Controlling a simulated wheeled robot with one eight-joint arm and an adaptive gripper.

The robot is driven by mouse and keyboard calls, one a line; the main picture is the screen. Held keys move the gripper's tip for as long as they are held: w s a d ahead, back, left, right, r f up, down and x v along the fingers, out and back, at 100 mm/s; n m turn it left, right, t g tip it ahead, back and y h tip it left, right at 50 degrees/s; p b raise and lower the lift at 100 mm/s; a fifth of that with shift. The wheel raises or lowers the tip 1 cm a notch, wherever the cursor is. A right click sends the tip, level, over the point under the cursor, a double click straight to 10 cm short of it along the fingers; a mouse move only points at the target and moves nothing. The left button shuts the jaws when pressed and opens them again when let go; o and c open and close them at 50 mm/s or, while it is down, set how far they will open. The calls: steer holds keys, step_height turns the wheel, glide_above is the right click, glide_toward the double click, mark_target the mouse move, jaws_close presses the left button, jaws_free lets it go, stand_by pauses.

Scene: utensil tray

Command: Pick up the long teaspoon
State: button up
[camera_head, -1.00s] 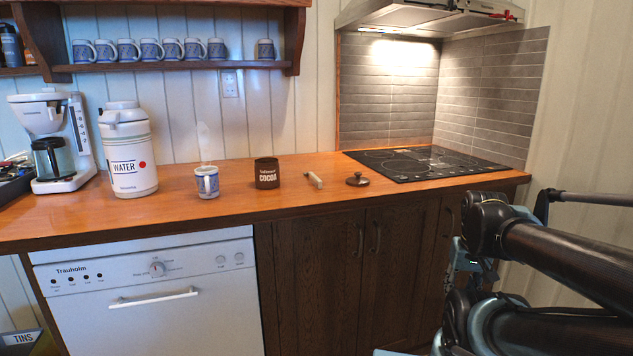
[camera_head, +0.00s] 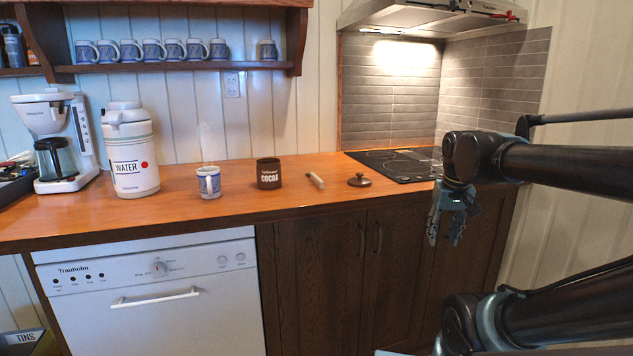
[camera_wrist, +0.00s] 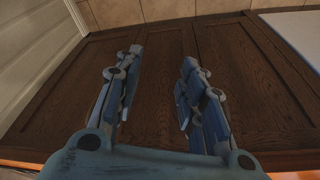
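A dark utensil tray (camera_head: 14,190) stands on the counter at the far left edge of the head view, partly cut off. Small utensils show in it, but I cannot pick out the long teaspoon among them. My gripper (camera_head: 443,240) hangs pointing down at the right, in front of the lower cabinets and below the counter top, far from the tray. In the wrist view my gripper (camera_wrist: 161,62) has its two fingers apart with nothing between them, and cabinet doors show behind it.
A black hob (camera_head: 392,164) is at right.

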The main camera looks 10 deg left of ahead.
steer(key=w+a+r+n+y, duration=0.1)
steer(key=w+a+r, duration=0.5)
steer(key=a+r, duration=0.15)
steer(key=w+a+r+n, duration=0.1)
steer(key=w+a+r, duration=0.55)
steer(key=a, duration=0.25)
steer(key=w+a+r+n, duration=0.1)
steer(key=a+r, duration=0.2)
steer(key=a, duration=0.4)
steer(key=w+a+r+n+t+y, duration=0.1)
steer(key=a+r, duration=0.2)
steer(key=a, duration=0.3)
steer(key=w+a+r+n, duration=0.1)
steer(key=a+r, duration=0.2)
steer(key=a, duration=0.4)
glide_above(316, 176)
steer(key=s+d, duration=0.1)
steer(key=s, duration=0.1)
steer(key=f, duration=1)
steer(key=shift+w, duration=0.25)
steer(key=shift+x, duration=2.9)
steer(key=shift+s+d+f, duration=0.15)
steer(key=shift+s+f, duration=0.05)
steer(key=shift+f, duration=0.15)
jaws_close()
